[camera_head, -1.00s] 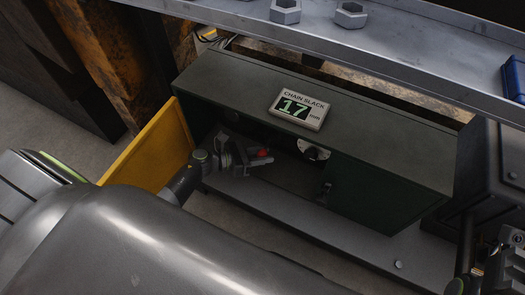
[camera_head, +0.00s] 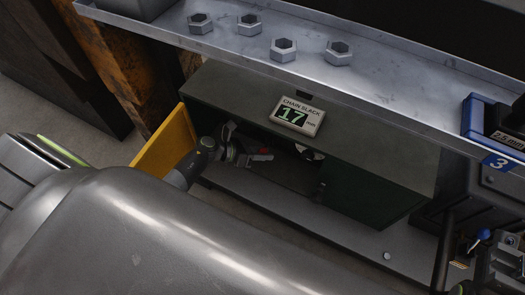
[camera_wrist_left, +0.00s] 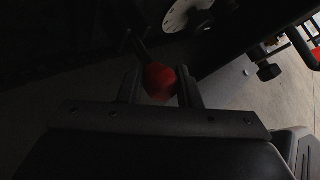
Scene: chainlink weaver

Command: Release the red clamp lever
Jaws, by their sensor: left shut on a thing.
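The red clamp lever's knob (camera_wrist_left: 159,80) sits between the two fingers of my left gripper in the left wrist view. In the head view only a small bit of red (camera_head: 266,150) shows at the fingers. My left gripper (camera_head: 262,155) reaches into the open front of the dark green cabinet (camera_head: 225,85) and is shut on the red lever. The lever's base is too dark to make out. My right gripper (camera_head: 497,262) shows partly at the lower right edge, away from the cabinet; its fingers are unclear.
An open yellow door (camera_head: 167,146) stands left of my left wrist. A chain slack display (camera_head: 297,115) reading 17 sits on the cabinet. A white dial (camera_wrist_left: 182,14) is beyond the knob. A metal shelf (camera_head: 390,75) with several hex nuts overhangs the cabinet; a blue bin (camera_head: 477,118) is right.

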